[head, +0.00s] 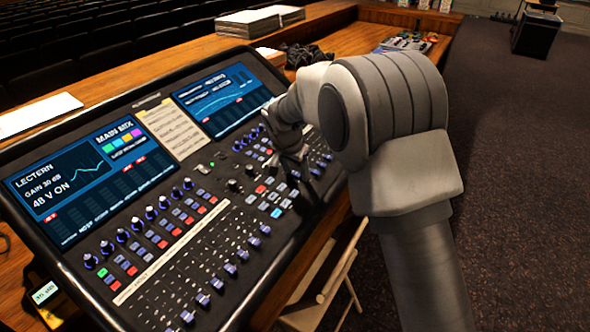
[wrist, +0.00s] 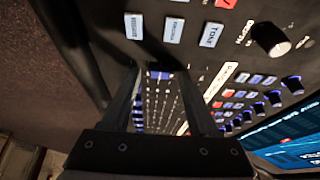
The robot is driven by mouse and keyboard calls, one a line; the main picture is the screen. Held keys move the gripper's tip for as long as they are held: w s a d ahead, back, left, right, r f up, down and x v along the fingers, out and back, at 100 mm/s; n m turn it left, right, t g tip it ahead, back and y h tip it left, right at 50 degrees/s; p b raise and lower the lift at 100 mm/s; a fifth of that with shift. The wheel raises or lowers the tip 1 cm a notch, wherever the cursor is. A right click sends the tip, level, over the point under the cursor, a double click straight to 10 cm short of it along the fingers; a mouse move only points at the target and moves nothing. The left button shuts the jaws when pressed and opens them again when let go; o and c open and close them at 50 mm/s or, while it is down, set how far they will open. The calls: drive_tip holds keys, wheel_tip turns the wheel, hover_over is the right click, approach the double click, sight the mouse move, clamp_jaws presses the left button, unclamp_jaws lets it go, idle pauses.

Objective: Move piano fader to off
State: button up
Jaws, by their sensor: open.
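The mixing desk (head: 52,262) has a row of purple-capped faders (head: 230,269) along its near edge. All the visible caps stand at about the same height, near the front end of their slots. I cannot read which one is the piano fader. My gripper (head: 291,160) is over the desk's right part, above the knobs and buttons, up and right of the faders; my arm partly hides it. In the wrist view my gripper (wrist: 158,78) is open, with nothing between its fingers. The fader slots (wrist: 160,103) show between the fingers, with one purple cap (wrist: 160,75).
Two screens, the left (head: 92,182) and the right (head: 222,100), stand at the desk's back, with a paper sheet (head: 172,128) between them. Coloured buttons (head: 170,228) and knobs (head: 150,213) lie above the faders. A folding chair (head: 335,277) stands by the near edge.

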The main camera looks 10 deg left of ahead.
clamp_jaws()
idle(1.4)
